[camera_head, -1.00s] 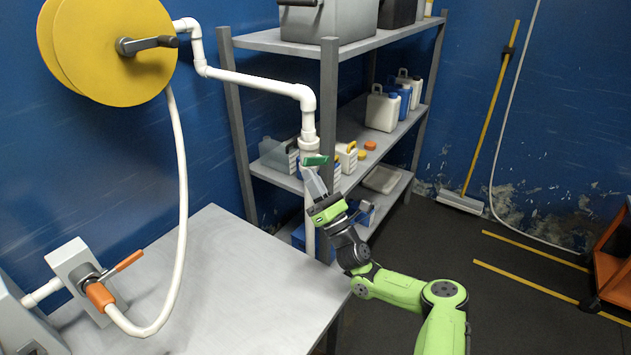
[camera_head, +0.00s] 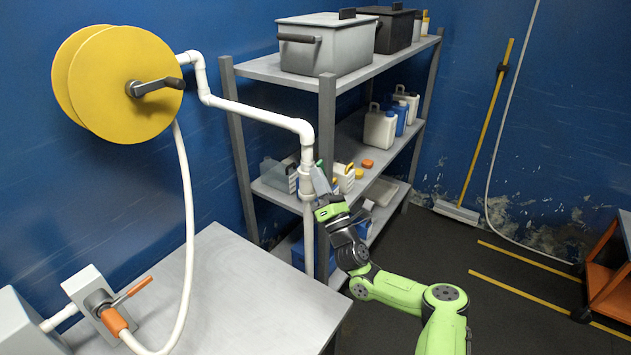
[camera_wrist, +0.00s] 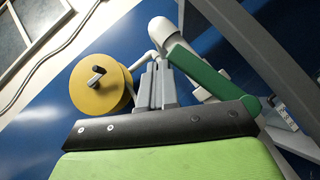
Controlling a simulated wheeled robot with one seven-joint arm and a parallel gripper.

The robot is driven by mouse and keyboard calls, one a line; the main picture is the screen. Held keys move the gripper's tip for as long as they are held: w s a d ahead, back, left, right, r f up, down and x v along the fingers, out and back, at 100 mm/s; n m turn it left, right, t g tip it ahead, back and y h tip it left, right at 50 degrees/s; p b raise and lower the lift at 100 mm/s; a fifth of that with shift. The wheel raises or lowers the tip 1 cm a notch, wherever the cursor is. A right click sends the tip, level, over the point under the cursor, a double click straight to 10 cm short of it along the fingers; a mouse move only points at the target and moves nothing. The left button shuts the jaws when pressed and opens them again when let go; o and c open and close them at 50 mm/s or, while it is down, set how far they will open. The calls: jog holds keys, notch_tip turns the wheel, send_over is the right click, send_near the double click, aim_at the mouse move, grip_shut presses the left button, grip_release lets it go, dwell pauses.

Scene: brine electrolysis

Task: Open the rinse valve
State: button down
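A valve with a green handle (camera_head: 319,164) sits on the vertical white pipe (camera_head: 308,195) beside the shelf post. In the wrist view the green handle (camera_wrist: 200,72) runs diagonally from the white pipe fitting (camera_wrist: 166,30) down to the right. My gripper (camera_head: 320,178) is up at this valve, its grey fingers beside the handle. In the wrist view the fingers (camera_wrist: 157,85) stand close together, left of the handle, with nothing visible between them. Whether they touch the handle is hard to tell.
A yellow hose reel (camera_head: 125,85) hangs on the wall. Its hose runs to an orange-handled fitting (camera_head: 130,291) above the grey table (camera_head: 245,295). A metal shelf (camera_head: 262,42) with boxes and jugs stands behind the valve. The floor to the right is mostly clear.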

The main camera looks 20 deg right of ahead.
jog(key=shift+w+d+r+y, duration=0.3)
jog(key=shift+w+d+r, duration=0.15)
jog(key=shift+d, duration=0.2)
jog(key=shift+d+r, duration=0.1)
